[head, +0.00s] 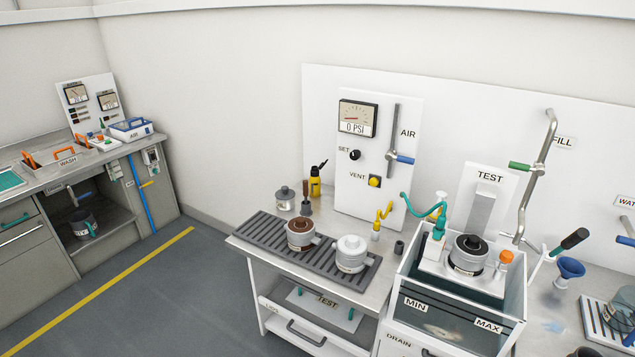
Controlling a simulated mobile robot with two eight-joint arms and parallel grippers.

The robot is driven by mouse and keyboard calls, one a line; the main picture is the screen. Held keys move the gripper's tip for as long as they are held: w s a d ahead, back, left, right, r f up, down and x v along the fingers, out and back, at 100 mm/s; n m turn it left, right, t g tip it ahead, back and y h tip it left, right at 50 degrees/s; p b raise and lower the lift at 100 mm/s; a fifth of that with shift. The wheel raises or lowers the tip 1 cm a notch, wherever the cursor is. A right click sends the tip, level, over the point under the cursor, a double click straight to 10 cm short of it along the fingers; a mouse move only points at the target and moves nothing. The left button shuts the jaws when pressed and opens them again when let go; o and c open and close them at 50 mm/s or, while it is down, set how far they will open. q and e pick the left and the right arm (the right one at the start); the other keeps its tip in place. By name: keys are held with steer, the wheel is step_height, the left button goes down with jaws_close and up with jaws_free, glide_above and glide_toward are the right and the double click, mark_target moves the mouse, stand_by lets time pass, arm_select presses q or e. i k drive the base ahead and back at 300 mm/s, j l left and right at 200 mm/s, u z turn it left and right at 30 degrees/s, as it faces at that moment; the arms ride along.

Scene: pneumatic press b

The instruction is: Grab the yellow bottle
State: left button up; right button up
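The yellow bottle (315,186) stands upright at the back of the middle workbench, against the white wall panel. It is small, with a black spray or pump top. A brush-like tool with a brown handle (306,197) stands just in front of it and slightly left, close to its lower part. A small metal pot (285,199) is to its left. Neither of my grippers shows in the head view.
A dark slatted rack (262,235) holds two lidded pots in front of the bottle. The pressure gauge panel (376,160) stands to its right. A clear water tank (470,331) is further right. Grey floor (150,285) is open to the left.

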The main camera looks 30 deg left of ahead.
mark_target(315, 180)
steer(key=u, duration=0.35)
steer(key=i+j+u, duration=0.25)
steer(key=u, duration=0.15)
steer(key=i+j+u, duration=0.25)
steer(key=u, duration=0.15)
steer(key=i+j+u, duration=0.1)
steer(key=i+u, duration=0.35)
steer(key=k, duration=0.15)
